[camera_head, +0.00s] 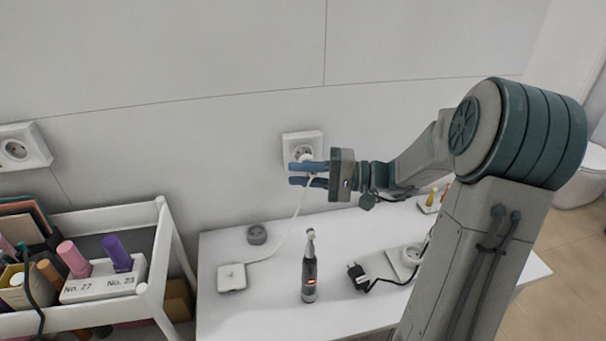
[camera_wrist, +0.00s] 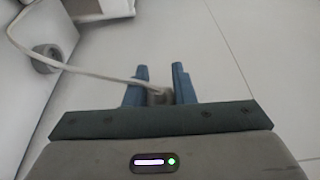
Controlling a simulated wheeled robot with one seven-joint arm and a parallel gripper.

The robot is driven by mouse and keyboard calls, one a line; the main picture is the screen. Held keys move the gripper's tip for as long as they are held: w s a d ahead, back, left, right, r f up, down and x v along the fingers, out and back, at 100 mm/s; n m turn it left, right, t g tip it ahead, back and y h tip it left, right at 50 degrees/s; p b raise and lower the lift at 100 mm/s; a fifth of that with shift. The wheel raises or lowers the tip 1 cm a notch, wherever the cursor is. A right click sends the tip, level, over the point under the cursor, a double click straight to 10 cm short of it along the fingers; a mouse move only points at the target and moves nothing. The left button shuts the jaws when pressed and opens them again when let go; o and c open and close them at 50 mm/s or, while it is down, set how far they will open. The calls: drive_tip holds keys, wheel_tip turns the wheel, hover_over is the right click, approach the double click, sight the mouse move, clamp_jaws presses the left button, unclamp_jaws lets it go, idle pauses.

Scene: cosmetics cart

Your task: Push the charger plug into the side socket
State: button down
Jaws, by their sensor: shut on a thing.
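My gripper (camera_head: 308,174) is at the wall, just in front of and below a white wall socket (camera_head: 289,141). Its blue fingers are shut on the charger plug (camera_wrist: 158,97), a small piece mostly hidden between them. A white cable (camera_head: 290,232) runs from the plug down to a white square pad (camera_head: 231,278) on the table. In the wrist view the cable (camera_wrist: 75,70) leaves toward the upper left. The plug's front overlaps the socket's face in the head view; I cannot tell whether its pins are inside. A second wall socket (camera_head: 17,150) is at the far left.
On the white table (camera_head: 260,315) stand a dark toothbrush (camera_head: 309,272) and a grey round piece (camera_head: 257,234). A black plug (camera_head: 357,275) lies near a white socket box (camera_head: 408,258). A white cart (camera_head: 150,215) with cosmetics stands at left.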

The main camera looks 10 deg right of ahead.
drive_tip(key=shift+w, duration=1.7)
drive_tip(key=c, duration=1.1)
unclamp_jaws()
drive_tip(key=shift+c, duration=0.2)
drive_tip(key=b+v, duration=0.2)
drive_tip(key=v, duration=1.2)
drive_tip(key=shift+b, duration=0.4)
drive_tip(key=shift+r, duration=0.15)
